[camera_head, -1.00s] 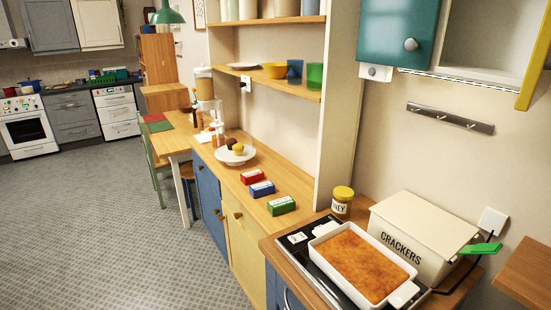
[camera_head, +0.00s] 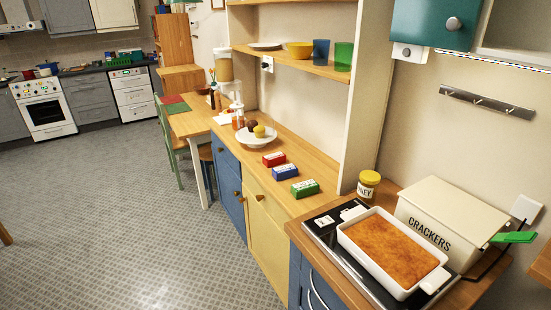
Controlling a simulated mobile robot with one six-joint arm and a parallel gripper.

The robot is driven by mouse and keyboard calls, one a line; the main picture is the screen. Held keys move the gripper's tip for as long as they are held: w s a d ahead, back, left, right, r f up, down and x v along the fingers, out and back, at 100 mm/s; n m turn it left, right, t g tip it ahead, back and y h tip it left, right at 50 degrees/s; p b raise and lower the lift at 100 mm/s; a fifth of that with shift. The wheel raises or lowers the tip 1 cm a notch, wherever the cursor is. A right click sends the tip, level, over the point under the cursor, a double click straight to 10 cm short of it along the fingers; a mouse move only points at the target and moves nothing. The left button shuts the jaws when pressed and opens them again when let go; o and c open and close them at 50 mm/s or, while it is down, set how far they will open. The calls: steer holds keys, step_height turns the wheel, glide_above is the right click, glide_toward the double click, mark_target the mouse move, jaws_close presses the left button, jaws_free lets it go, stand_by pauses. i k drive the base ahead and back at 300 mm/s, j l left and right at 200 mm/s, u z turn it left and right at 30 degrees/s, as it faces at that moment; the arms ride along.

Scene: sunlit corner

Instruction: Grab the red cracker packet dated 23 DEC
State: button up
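A red packet (camera_head: 273,159) lies on the wooden counter (camera_head: 235,165) in the head view, in a row with a blue packet (camera_head: 285,172) and a green packet (camera_head: 305,188). The red one is the farthest of the three from me. Each has a pale label, but the print is too small to read, so I cannot make out any date. My gripper is not in view.
A plate with round items (camera_head: 258,136) stands behind the packets. At the right are a white baking dish (camera_head: 342,240), a cream crackers box (camera_head: 470,204) and a yellow-lidded jar (camera_head: 368,184). A shelf upright (camera_head: 366,95) rises behind. The tiled floor (camera_head: 130,215) at left is clear.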

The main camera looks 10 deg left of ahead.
mark_target(277, 158)
steer(key=i+j+z, duration=0.15)
steer(key=j, duration=0.3)
steer(key=i+j+z, duration=0.15)
steer(key=j, duration=0.35)
steer(key=i+j+z, duration=0.15)
steer(key=j, duration=0.4)
steer(key=i+j+z, duration=0.15)
steer(key=j, duration=0.35)
steer(key=i+j+z, duration=0.15)
steer(key=j, duration=0.4)
steer(key=j+z, duration=0.15)
steer(key=j, duration=0.4)
steer(key=i+j+z, duration=0.5)
steer(key=i+j, duration=0.35)
steer(key=i, duration=0.1)
